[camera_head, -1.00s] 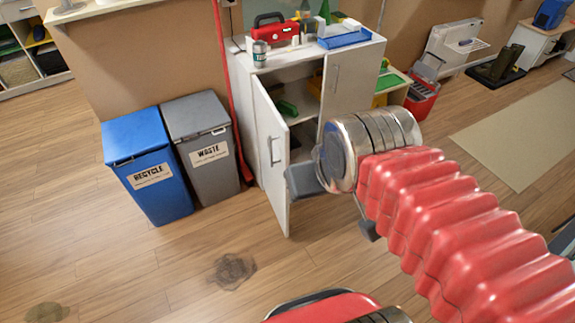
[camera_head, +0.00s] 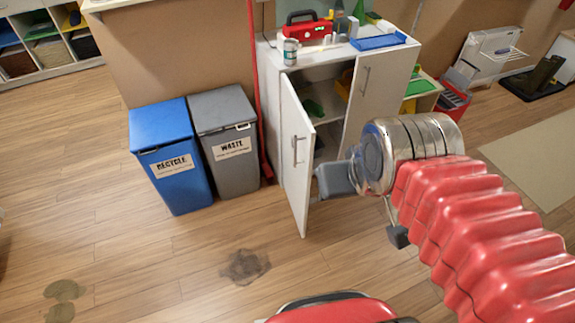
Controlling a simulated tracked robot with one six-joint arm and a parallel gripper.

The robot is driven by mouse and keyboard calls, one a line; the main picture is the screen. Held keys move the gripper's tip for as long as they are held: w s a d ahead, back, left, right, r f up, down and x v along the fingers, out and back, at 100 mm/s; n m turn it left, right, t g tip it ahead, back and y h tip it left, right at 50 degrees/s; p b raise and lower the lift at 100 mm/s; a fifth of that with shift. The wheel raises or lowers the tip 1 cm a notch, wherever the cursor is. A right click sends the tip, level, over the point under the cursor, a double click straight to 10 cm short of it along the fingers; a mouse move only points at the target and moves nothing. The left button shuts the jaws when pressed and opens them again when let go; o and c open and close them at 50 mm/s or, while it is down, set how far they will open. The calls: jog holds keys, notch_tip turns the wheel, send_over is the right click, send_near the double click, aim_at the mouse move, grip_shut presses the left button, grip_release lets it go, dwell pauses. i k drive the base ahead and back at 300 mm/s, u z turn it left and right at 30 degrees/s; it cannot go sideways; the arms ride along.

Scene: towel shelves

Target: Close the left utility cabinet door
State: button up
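The white utility cabinet (camera_head: 272,60) stands against the wall. Its left door (camera_head: 296,165) is swung wide open toward me, with a metal bar handle on its face. Its right door (camera_head: 359,105) looks shut or nearly so. Green and yellow items show on the shelves inside. My gripper (camera_head: 365,208) is to the right of the left door, on its inner side, in front of the cabinet. Its two grey fingers are spread wide with nothing between them. The left finger appears close to the door's edge; I cannot tell whether they touch.
A blue recycle bin (camera_head: 174,185) and a grey waste bin (camera_head: 230,165) stand left of the cabinet. A red pole (camera_head: 255,60) rises beside it. A red toolbox and a can sit on top. The wooden floor before the door is clear apart from dark stains (camera_head: 245,266).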

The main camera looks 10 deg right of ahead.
aim_at(298, 133)
jog(key=u, duration=0.05)
jog(key=i, duration=0.95)
jog(key=u, duration=2.65)
jog(key=i, duration=0.1)
jog(key=z, duration=0.3)
